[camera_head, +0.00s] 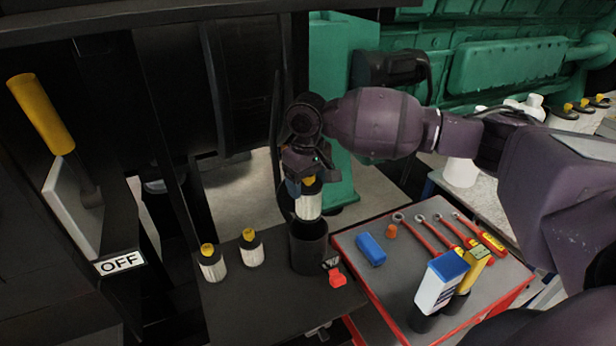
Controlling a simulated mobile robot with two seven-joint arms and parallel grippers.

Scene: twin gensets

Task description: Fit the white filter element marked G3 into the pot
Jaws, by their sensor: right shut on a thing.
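My right gripper (306,178) points down and is shut on the yellow-topped end of a white filter element (308,205). The element hangs upright over the black pot (308,252). Its lower end is at the pot's mouth; I cannot tell whether it is just above or just inside the rim. No G3 mark can be read on it from here. Two more white elements with yellow tops, one on the left (212,267) and one beside it (252,252), stand on the black shelf left of the pot. My left gripper is not in view.
A red item (337,278) sits right of the pot. A red-edged grey cart (390,279) holds a blue block (370,249), wrenches (422,231) and a white-and-blue container (438,285). A yellow-handled lever (42,115) and an OFF sign (121,262) are at left.

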